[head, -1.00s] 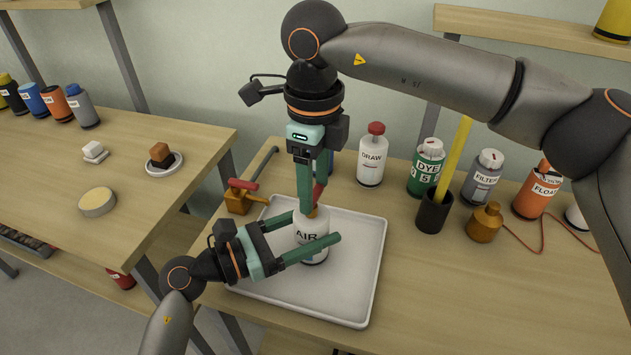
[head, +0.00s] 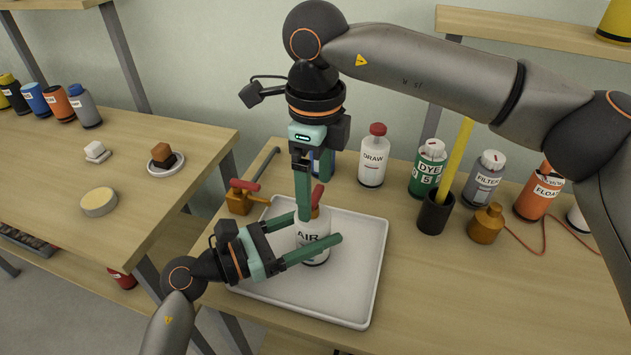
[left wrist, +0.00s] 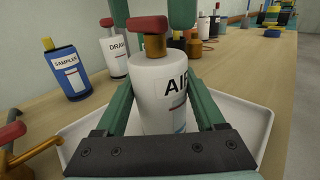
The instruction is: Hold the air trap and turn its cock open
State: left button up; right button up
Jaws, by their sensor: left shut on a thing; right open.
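The air trap (head: 313,250) is a white bottle labelled AIR, upright on the white tray. Its cock has a red handle (head: 317,194) on a brass stem. In the left wrist view the red handle (left wrist: 147,24) lies crosswise above the air trap (left wrist: 158,92). My left gripper (head: 314,228) is shut on the bottle's body, one finger on each side. My right gripper (head: 310,205) points down from above and is open. Its green fingers show behind the handle in the left wrist view (left wrist: 152,12), one toward each end. Contact with the handle cannot be told.
The white tray (head: 365,275) has bare room right of the bottle. A brass valve with a red handle (head: 240,197) stands at its left corner. Behind are the DRAW bottle (head: 372,160), the green DYE bottle (head: 427,170) and a dark cup with a yellow rod (head: 434,212).

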aim_at(315, 194)
notch_tip(315, 194, up, 12)
dwell(0.6)
pick_arm(q)
jog(key=o, duration=1.5)
